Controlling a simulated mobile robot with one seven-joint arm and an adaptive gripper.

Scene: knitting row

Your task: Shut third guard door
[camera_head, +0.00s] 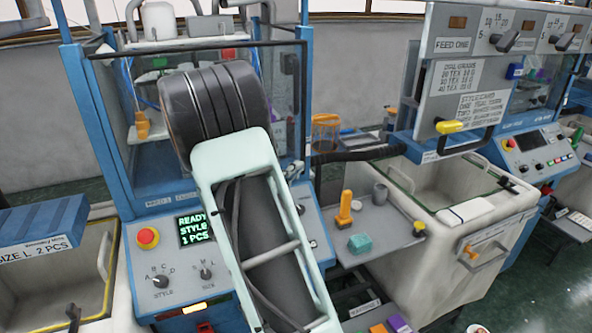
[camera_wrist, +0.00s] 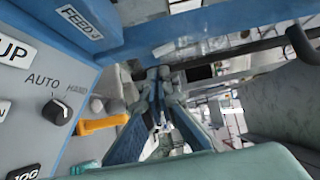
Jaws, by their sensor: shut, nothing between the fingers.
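A clear guard pane in a blue frame (camera_head: 110,125) stands on the near machine, partly hidden behind my arm. A dark bar (camera_head: 362,153) sticks out to the right from this machine; I cannot tell whether it belongs to a door. A dark bar with a black round end (camera_wrist: 300,44) also shows in the wrist view. I cannot tell which door is the third or how far it is open. My gripper (camera_wrist: 158,76) is shut and empty, close to the blue machine frame. My arm hides it in the head view.
A control panel with an AUTO/HAND knob (camera_wrist: 58,111) lies left of the gripper.

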